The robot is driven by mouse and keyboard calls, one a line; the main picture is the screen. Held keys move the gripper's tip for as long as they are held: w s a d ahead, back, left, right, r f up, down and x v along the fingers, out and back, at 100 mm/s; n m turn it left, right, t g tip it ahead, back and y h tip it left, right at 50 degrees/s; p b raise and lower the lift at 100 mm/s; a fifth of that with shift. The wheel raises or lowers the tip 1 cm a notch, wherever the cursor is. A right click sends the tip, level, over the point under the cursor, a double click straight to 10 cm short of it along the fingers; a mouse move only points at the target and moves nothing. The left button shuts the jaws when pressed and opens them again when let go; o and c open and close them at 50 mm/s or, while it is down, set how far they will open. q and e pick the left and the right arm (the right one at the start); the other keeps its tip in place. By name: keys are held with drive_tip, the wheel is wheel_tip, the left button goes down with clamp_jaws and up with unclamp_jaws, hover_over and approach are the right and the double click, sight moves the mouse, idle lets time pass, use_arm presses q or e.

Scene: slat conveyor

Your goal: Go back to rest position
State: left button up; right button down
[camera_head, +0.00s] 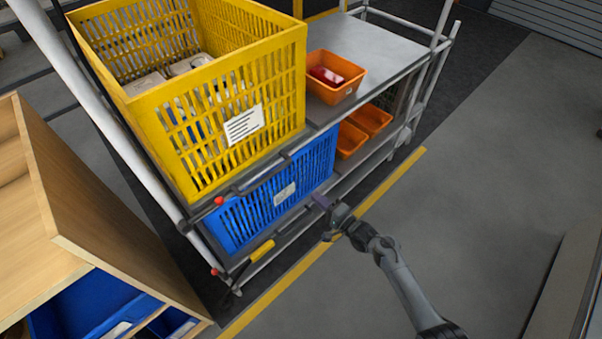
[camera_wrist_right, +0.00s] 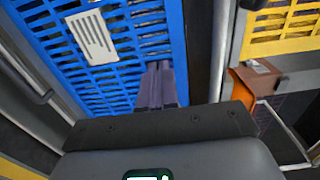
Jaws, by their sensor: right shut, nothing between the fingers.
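My right gripper (camera_head: 322,203) is in front of the rack's lower shelf in the head view, close to the right part of the blue crate's front. In the right wrist view its fingers (camera_wrist_right: 162,85) are together with nothing between them. The blue crate (camera_head: 262,208) stands on the lower shelf and fills much of the wrist view (camera_wrist_right: 60,60). Whether the fingers touch the crate I cannot tell. My left gripper is not in view.
A yellow crate (camera_head: 240,75) with several items stands on the rack's upper shelf. An orange bin (camera_head: 335,92) with a red item is beside it. Orange bins (camera_head: 350,140) sit below. A wooden cabinet (camera_head: 90,215) stands at left.

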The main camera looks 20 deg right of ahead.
drive_tip(key=s+f+g+p, duration=0.1)
drive_tip(key=s+f+g, duration=0.1)
drive_tip(key=s+f, duration=0.35)
drive_tip(key=s+a+r+n+g+p, duration=0.25)
drive_tip(key=s+a, duration=0.35)
drive_tip(key=s, duration=0.6)
drive_tip(key=s+d+r+n+g+h+p, duration=0.1)
drive_tip(key=s+r+n+g+h+p, duration=0.2)
drive_tip(key=s+r+n+g+h, duration=0.85)
drive_tip(key=s+r+n+t+y+p, duration=0.1)
drive_tip(key=s+r+y+p, duration=0.15)
drive_tip(key=r+p, duration=1.75)
drive_tip(key=s+r+n+t+y+p, duration=0.1)
drive_tip(key=s+r+t+y+p, duration=0.15)
drive_tip(key=r+p, duration=1.75)
wheel_tip(320, 180, down, 72)
drive_tip(key=b, duration=7.7)
drive_tip(key=shift+f+g+b, duration=0.2)
drive_tip(key=shift+g+b, duration=0.2)
drive_tip(key=shift+g, duration=0.05)
drive_tip(key=shift+w+d+y, duration=0.1)
drive_tip(key=shift+w+y, duration=0.05)
drive_tip(key=shift+y, duration=0.1)
